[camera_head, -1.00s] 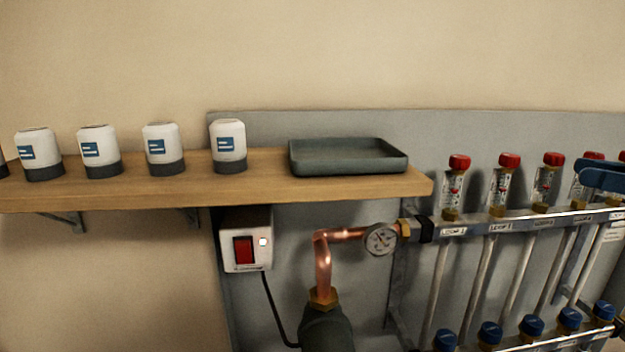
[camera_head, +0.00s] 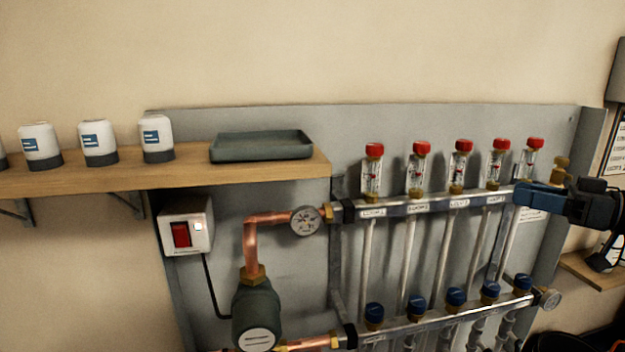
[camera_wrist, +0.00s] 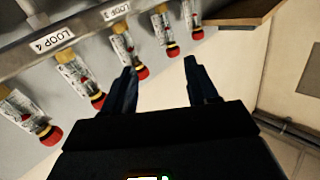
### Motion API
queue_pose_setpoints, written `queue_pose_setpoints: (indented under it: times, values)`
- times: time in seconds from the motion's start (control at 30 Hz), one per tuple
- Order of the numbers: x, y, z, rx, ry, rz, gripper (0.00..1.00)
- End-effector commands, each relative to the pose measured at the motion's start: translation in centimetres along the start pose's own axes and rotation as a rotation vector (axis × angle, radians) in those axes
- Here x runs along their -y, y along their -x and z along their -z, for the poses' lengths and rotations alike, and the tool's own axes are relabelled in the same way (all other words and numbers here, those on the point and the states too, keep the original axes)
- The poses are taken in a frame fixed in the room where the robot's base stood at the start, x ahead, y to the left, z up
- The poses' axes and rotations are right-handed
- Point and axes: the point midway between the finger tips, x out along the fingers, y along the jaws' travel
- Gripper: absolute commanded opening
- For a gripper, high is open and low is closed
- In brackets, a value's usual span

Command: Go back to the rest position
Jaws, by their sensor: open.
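My gripper (camera_head: 532,195) is at the right in the head view, in front of the right end of the upper manifold bar (camera_head: 400,207). In the wrist view my gripper (camera_wrist: 160,82) shows its two dark fingers apart, with nothing between them. The red-capped flow meters (camera_head: 461,165) stand in a row on the upper bar. In the wrist view a red-capped flow meter (camera_wrist: 128,52) is just beyond the left finger; whether they touch cannot be told.
A wooden shelf (camera_head: 190,180) at the left holds white canisters (camera_head: 98,143) and a dark tray (camera_head: 262,147). A red-switch box (camera_head: 187,228), copper pipe (camera_head: 250,238) and gauge (camera_head: 305,221) are below. Blue-capped valves (camera_head: 456,297) line the lower bar. The wall above is clear.

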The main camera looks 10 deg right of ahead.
Motion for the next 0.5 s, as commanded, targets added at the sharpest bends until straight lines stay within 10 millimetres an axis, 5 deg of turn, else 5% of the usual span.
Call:
queue_pose_setpoints:
  times: [0.27, 0.5]
  values:
    - [1.2, -2.8, -7.7, 0.038, -0.14, -0.118, 0.58]
    - [5.0, -4.8, -18.7, 0.109, -0.296, -0.307, 0.58]
